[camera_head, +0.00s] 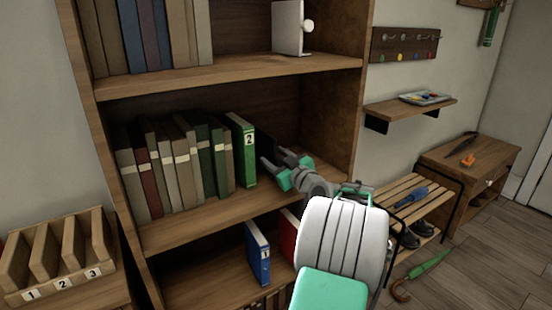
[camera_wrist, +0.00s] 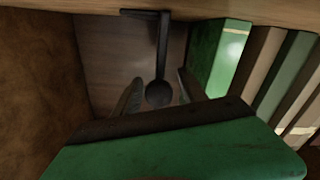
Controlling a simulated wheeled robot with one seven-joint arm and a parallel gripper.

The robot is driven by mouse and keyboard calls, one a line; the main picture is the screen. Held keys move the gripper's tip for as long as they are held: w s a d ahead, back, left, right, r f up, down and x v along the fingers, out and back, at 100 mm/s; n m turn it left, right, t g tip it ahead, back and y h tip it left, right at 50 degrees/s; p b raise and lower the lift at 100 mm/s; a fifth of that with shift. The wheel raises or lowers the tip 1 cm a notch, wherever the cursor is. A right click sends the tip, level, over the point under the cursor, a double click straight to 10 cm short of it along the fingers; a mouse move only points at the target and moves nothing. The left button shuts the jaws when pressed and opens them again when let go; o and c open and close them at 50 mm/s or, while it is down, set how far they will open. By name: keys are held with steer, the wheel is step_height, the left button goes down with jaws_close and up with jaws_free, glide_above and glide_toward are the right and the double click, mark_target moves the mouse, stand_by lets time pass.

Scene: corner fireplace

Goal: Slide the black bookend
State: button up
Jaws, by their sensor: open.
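The black bookend (camera_wrist: 162,50) shows in the wrist view as a thin dark upright with a short foot against the shelf board and a round knob at its other end. My gripper (camera_wrist: 159,80) is open, with one finger on each side of the bookend near the knob. Whether either finger touches it I cannot tell. In the head view my gripper (camera_head: 272,156) is over the middle shelf (camera_head: 215,212), just right of the green book marked 2 (camera_head: 243,152). The bookend is hard to make out there against the dark shelf back.
A row of books (camera_head: 170,170) stands left of the green book. The bookcase's right side wall (camera_head: 338,120) is close to my gripper. Another shelf board (camera_head: 225,75) lies above. A blue binder (camera_head: 257,252) and a red one (camera_head: 289,235) stand on the shelf below.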

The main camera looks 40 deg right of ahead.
steer(key=v, duration=0.8)
steer(key=shift+m+h, duration=0.3)
steer(key=shift+m, duration=0.1)
steer(key=r+p, duration=0.1)
steer(key=s+d+r+p, duration=0.1)
steer(key=p, duration=0.1)
steer(key=d+r+p, duration=0.1)
steer(key=p, duration=0.1)
steer(key=shift+s+r, duration=0.2)
steer(key=m+p, duration=0.5)
steer(key=p, duration=0.3)
glide_toward(281, 163)
steer(key=d, duration=0.1)
steer(key=shift+m, duration=0.7)
steer(key=x, duration=0.9)
steer(key=shift+a+p, duration=0.3)
steer(key=shift+a, duration=0.1)
